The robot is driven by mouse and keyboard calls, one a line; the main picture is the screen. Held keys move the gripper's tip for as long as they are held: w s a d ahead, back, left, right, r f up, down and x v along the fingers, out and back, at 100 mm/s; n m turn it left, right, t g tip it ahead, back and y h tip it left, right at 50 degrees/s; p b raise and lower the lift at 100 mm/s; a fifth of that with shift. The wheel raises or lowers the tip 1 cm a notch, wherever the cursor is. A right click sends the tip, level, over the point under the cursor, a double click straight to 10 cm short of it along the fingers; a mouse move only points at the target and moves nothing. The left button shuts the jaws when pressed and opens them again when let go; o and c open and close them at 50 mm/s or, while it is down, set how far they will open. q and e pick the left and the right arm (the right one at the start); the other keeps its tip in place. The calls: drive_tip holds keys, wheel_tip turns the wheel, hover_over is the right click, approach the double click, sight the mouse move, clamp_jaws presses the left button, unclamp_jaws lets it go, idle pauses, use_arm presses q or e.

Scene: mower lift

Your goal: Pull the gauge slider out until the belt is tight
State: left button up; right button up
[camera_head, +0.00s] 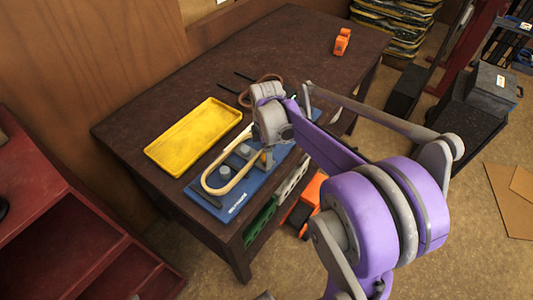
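A blue board (264,187) lies near the front edge of the dark table. A cream belt (211,187) loops over it around grey round posts (226,173). My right arm comes in from the right, and its gripper (267,157) points down over the board, close to the belt's far part. The fingers are small and partly covered by the gripper's body, so I cannot tell whether they are open or touching anything. I cannot make out the gauge slider; it may be hidden under the gripper. My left gripper is not in view.
A yellow tray (193,136) lies left of the board. A brown loop (262,84) and dark rods (244,76) lie behind. An orange object (342,42) stands at the far end. Green and orange items are below the tabletop. A red shelf (65,225) stands at left. The table's back is mostly clear.

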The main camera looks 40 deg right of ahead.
clamp_jaws()
idle(0.4)
idle(1.0)
